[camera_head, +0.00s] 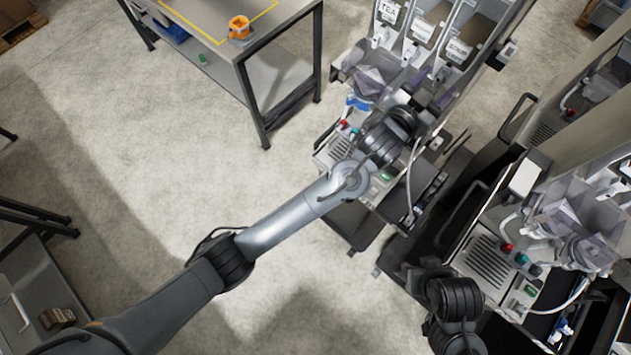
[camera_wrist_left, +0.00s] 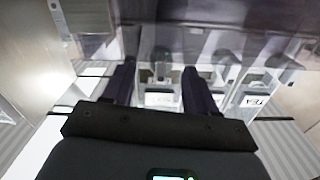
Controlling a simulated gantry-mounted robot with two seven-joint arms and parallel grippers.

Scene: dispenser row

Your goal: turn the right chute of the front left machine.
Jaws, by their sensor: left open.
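The front left machine (camera_head: 340,150) stands at the upper middle of the head view, with labelled canisters at its top. A clear chute (camera_head: 368,82) shows on its left side. The right chute is mostly hidden behind my left wrist and cannot be made out clearly. My left arm reaches in over the machine's front. In the left wrist view my left gripper (camera_wrist_left: 158,84) is open, its two dark fingers apart. Clear plastic and white labels, one reading TEA (camera_wrist_left: 257,103), lie beyond the fingers. I cannot tell whether the fingers touch the chute. My right gripper is out of view.
A second machine (camera_head: 487,262) stands at the right, with part of my right arm before it. A grey table (camera_head: 280,22) with an orange object (camera_head: 239,27) is at the top. Red and green buttons (camera_head: 343,124) sit near my left wrist.

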